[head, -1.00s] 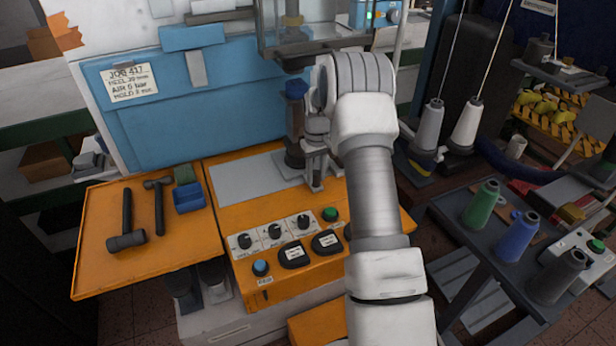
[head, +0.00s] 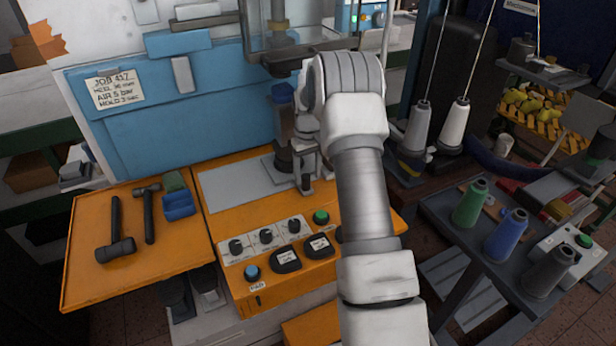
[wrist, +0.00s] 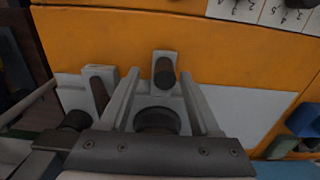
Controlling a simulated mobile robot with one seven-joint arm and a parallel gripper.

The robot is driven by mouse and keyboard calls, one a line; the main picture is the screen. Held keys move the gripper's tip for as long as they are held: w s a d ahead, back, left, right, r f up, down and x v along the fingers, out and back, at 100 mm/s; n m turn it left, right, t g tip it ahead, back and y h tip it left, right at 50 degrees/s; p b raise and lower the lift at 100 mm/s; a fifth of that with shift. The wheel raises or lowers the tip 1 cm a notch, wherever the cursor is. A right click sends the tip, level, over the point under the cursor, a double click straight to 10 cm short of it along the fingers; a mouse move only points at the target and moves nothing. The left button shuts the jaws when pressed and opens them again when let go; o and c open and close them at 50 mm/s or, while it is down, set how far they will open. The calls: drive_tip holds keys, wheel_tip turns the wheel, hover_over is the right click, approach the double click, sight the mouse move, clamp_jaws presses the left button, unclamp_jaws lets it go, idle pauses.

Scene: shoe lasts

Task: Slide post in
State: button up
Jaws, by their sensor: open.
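A dark upright post (head: 284,155) with a blue top (head: 282,94) stands at the back of the orange bench, below the machine's head. My gripper (head: 306,186) points down just right of it, over the bench. In the wrist view my gripper's two grey fingers (wrist: 158,78) are apart. A short dark peg (wrist: 166,72) on a light grey plate shows between the fingertips. A dark round part (wrist: 157,121) lies between the fingers nearer the palm. I cannot tell whether either touches the fingers. A slot for the post is not clearly visible.
A control panel (head: 275,245) with knobs and buttons sits in front of the post. Hammers and a blue box (head: 179,205) lie on the left orange shelf (head: 85,265). A grey plate (head: 235,188) is clear. Thread cones (head: 505,235) stand on a cart at right.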

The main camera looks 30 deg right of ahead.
drive_tip(key=r, duration=0.2)
drive_tip(key=s+d+r, duration=0.1)
drive_tip(key=shift+r, duration=0.2)
drive_tip(key=s+d+r, duration=0.6)
drive_tip(key=s, duration=0.1)
drive_tip(key=shift+s+d+b, duration=0.3)
drive_tip(key=shift+s+d, duration=0.1)
